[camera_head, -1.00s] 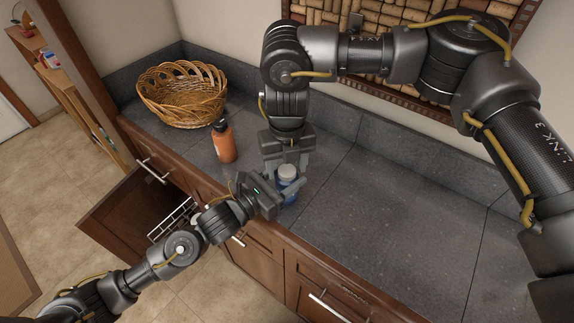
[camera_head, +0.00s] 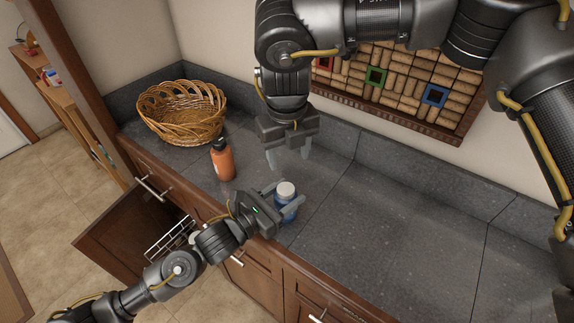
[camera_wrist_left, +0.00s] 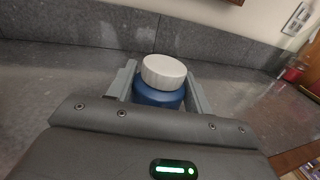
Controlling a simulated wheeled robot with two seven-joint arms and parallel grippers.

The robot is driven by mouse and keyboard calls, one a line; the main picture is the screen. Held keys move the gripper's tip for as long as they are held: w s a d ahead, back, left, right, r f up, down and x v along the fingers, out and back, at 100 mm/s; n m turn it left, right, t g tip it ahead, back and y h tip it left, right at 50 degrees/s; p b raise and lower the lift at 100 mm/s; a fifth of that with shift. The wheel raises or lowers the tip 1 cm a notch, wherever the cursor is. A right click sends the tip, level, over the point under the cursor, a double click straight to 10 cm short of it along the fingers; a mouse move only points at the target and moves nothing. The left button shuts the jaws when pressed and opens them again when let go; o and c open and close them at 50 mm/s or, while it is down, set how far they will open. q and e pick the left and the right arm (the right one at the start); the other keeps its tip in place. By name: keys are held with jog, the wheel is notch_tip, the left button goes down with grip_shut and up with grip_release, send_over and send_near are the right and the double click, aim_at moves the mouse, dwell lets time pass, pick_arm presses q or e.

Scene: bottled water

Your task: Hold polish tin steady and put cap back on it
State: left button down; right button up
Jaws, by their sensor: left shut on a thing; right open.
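The polish tin is a blue round container (camera_head: 284,206) standing upright on the dark counter near its front edge. A white cap (camera_head: 286,188) sits on top of it. The tin (camera_wrist_left: 158,95) and the cap (camera_wrist_left: 164,71) also show in the left wrist view, where the cap looks seated roughly level. My left gripper (camera_head: 287,205) is shut on the tin, one finger on each side. My right gripper (camera_head: 290,160) is open and empty, above and behind the tin, fingers pointing down.
An orange bottle with a black top (camera_head: 222,160) stands left of the tin. A wicker basket (camera_head: 181,112) sits at the counter's back left. The counter (camera_head: 390,225) to the right is clear.

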aim_at(286, 189)
jog(key=shift+s+a+f+n+g, duration=0.15)
jog(key=shift+s+f+n+g, duration=0.15)
jog(key=shift+s+n, duration=0.25)
jog(key=shift+s+a+n, duration=0.2)
jog(key=shift+a+n, duration=0.05)
jog(key=shift+n, duration=0.1)
jog(key=shift+f, duration=4)
